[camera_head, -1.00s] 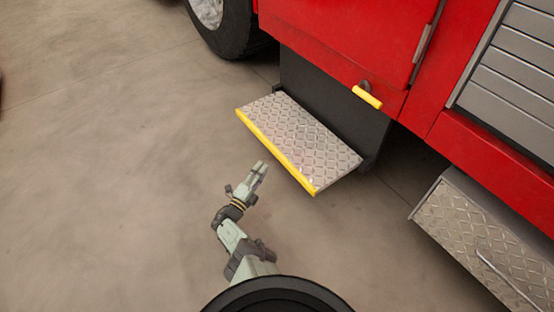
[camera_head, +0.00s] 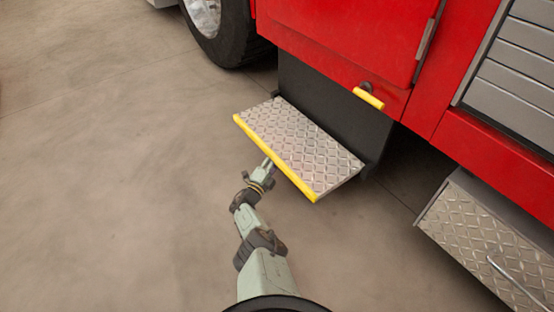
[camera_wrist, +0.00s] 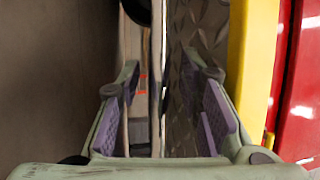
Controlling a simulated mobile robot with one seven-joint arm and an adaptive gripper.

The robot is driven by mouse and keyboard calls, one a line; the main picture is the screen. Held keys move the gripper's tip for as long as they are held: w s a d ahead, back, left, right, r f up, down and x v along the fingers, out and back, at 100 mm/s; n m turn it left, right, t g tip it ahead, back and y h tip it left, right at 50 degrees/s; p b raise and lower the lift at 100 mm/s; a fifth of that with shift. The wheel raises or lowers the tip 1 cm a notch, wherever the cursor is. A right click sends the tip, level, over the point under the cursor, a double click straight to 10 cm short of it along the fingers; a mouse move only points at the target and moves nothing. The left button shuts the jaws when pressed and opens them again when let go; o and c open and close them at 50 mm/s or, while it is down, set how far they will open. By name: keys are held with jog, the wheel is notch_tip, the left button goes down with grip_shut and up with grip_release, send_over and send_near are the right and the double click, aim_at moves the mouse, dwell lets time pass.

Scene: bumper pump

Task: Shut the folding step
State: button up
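The folding step (camera_head: 303,147) is a diamond-plate tread with a yellow front edge, folded out below the red truck body in the head view. My gripper (camera_head: 267,164) is at the middle of the yellow edge, on its outer, lower side. I cannot tell whether it touches. In the wrist view my gripper (camera_wrist: 165,80) is open, its purple-padded fingers apart, with nothing clamped between them. Dark diamond plate of the step (camera_wrist: 200,25) shows beyond and beside the right finger, with its yellow edge (camera_wrist: 250,55) further right.
A yellow handle (camera_head: 368,98) sticks out from the red body (camera_head: 345,45) above the step. A black wheel (camera_head: 228,35) is at the upper left. A fixed diamond-plate box (camera_head: 475,235) stands at the lower right. The concrete floor (camera_head: 110,190) at left is clear.

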jog(key=shift+c, duration=0.5)
grip_shut()
dwell(0.3)
